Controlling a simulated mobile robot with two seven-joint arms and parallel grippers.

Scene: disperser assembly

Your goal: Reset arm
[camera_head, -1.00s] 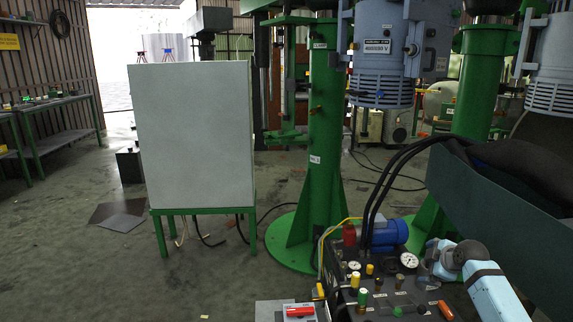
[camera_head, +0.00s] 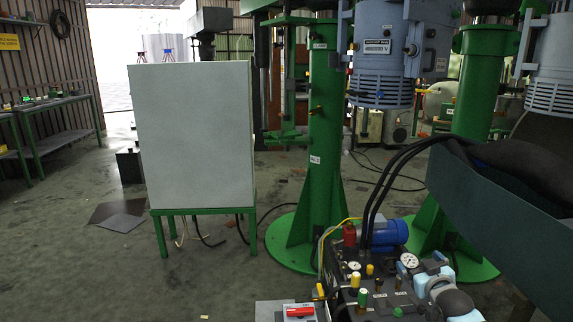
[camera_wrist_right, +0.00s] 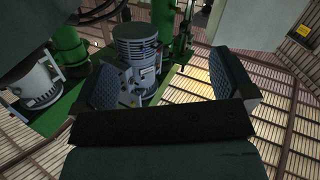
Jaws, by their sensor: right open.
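My right arm comes in at the bottom right of the head view, over the dark control panel (camera_head: 385,298). Its gripper (camera_head: 428,274) is small and partly hidden by the wrist there. In the right wrist view the two dark padded fingers of this gripper (camera_wrist_right: 165,72) stand wide apart with nothing held between them. A grey motor housing (camera_wrist_right: 138,50) shows beyond the fingers, apart from them. My left arm and gripper are not in view.
The panel carries gauges, knobs and a blue motor (camera_head: 388,233). Green columns (camera_head: 325,130) with grey motor heads (camera_head: 381,50) stand behind. A dark trough (camera_head: 500,215) is close on the right. A grey cabinet (camera_head: 193,135) stands left of centre. The floor at left is largely clear.

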